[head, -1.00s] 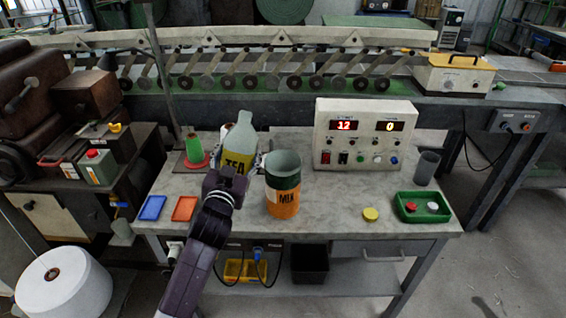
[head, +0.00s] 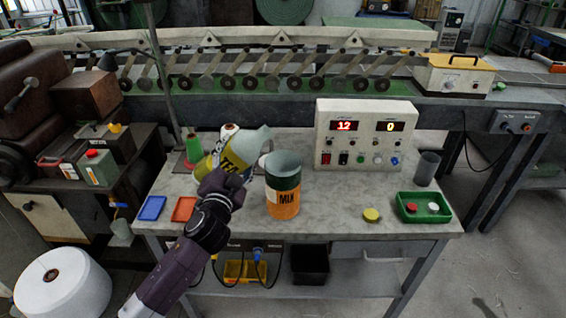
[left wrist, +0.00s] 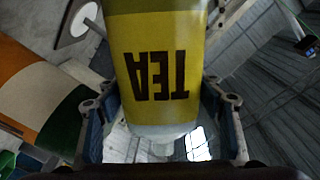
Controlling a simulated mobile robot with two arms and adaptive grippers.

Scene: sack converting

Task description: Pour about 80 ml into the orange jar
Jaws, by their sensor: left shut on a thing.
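My left gripper (head: 226,176) is shut on the bottle with the yellow TEA label (head: 236,152). The bottle is tilted, its pale upper end leaning right toward the jar. The bottle also fills the middle of the left wrist view (left wrist: 158,75), between the two fingers. The jar (head: 284,204), with a dark green upper band, an orange lower band and a MIX label, stands upright and open on the bench, right of the gripper. Its level inside is hidden, and I cannot make out any stream. My right gripper is not in view.
A control box (head: 364,135) with lit displays stands behind the jar. Blue (head: 152,208) and orange (head: 184,209) trays lie at the left. A yellow lid (head: 371,214), a green tray (head: 424,216) and a grey cup (head: 427,168) are at the right. Bench space right of the jar is clear.

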